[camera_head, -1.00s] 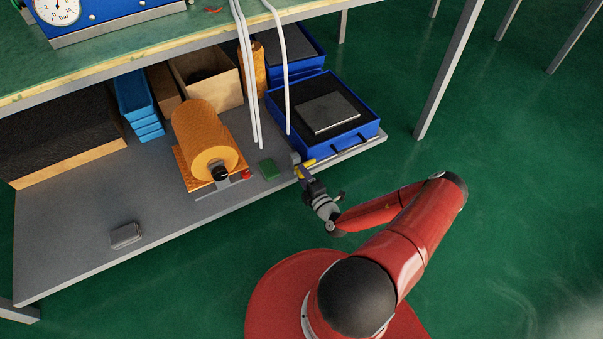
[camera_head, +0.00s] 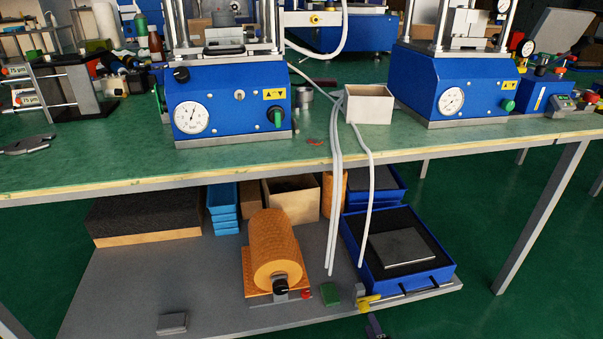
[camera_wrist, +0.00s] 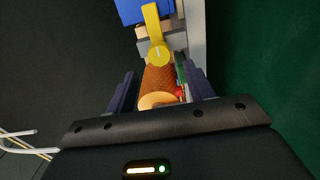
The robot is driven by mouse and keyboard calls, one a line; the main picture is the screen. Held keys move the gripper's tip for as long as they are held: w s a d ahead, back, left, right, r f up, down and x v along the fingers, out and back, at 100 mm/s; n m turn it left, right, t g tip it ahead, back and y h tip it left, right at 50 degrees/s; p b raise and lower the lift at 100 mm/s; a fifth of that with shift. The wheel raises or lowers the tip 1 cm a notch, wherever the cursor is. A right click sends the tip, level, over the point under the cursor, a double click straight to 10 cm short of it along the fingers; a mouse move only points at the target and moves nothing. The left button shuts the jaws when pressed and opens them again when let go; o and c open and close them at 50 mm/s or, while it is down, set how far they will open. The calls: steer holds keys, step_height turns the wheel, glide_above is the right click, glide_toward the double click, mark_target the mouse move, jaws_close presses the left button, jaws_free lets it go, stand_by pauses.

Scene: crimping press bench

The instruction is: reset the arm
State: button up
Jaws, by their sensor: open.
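My gripper (camera_wrist: 159,78) is open in the wrist view, with a dark finger on each side and nothing held between them. Past the fingertips is a yellow lever (camera_wrist: 156,38) with a round hub, beside a grey block. The yellow lever also shows in the head view (camera_head: 368,303), at the lower shelf's front edge. There only a dark part of my gripper (camera_head: 375,326) shows at the bottom edge, just below the lever. The rest of my arm is out of the head view. I cannot tell how far the fingers are from the lever.
The lower shelf (camera_head: 215,300) holds an orange ribbed roll (camera_head: 273,245), a green block (camera_head: 330,294) and a blue foam-lined tray (camera_head: 440,275). White hoses (camera_head: 334,200) hang in front. The green bench top (camera_head: 90,165) overhangs it, bearing blue presses. Open floor (camera_head: 480,225) lies right of the tray.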

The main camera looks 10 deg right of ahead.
steer(key=s+a+r+n+g+y, duration=0.1)
steer(key=a+r+n+g+y, duration=0.35)
steer(key=r+n, duration=0.55)
steer(key=s+a+r+n+g+y, duration=0.1)
steer(key=a+r+n+g+y, duration=0.35)
steer(key=n, duration=0.75)
steer(key=s+a+r+n+g+y, duration=0.15)
steer(key=a+r+n+g, duration=0.4)
steer(key=r+n, duration=0.55)
steer(key=s+r+n+t+h+p, duration=0.1)
steer(key=s+r+n+h, duration=0.4)
steer(key=r+n, duration=0.5)
steer(key=s+a+r+n+t+h, duration=0.1)
steer(key=s+r+n+h, duration=0.5)
steer(key=s+r+n, duration=0.3)
steer(key=shift+s+r+n+p, duration=0.4)
steer(key=shift+r+n, duration=0.5)
steer(key=shift+r, duration=1.1)
